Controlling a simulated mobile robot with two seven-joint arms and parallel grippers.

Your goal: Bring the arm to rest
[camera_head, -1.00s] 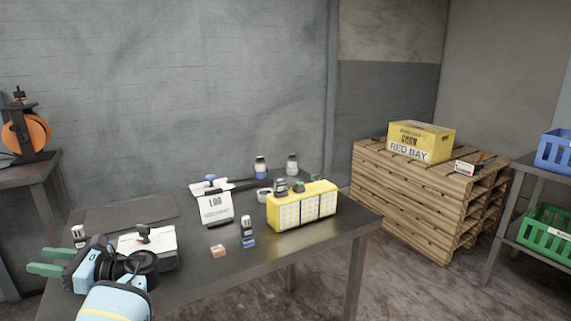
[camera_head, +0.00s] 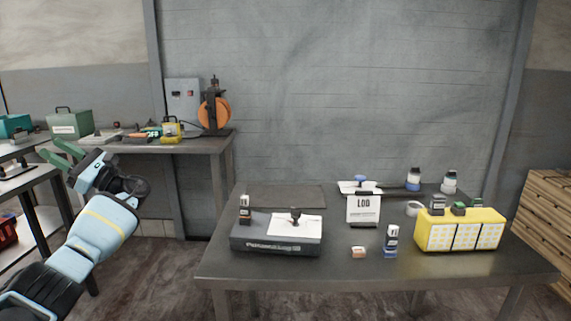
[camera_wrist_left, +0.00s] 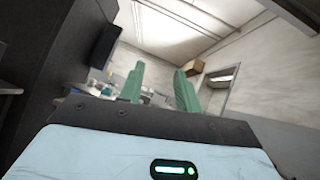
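My left gripper (camera_head: 64,154) is at the left of the head view, raised in the air to the left of the dark metal table (camera_head: 225,268) and apart from it. Its two green fingers point up and to the left. In the left wrist view the fingers (camera_wrist_left: 158,88) stand apart with nothing between them, so it is open and empty. My left arm (camera_head: 95,230) comes in from the lower left corner. My right gripper is in neither view.
The table carries a dark case (camera_head: 275,246), a LOG sign (camera_head: 363,210), a yellow box (camera_head: 460,232) and several small bottles. A back bench (camera_head: 190,146) holds an orange reel (camera_head: 214,113). Shelving (camera_head: 35,178) stands at far left, beyond my arm. Wooden pallets (camera_head: 555,205) are at far right.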

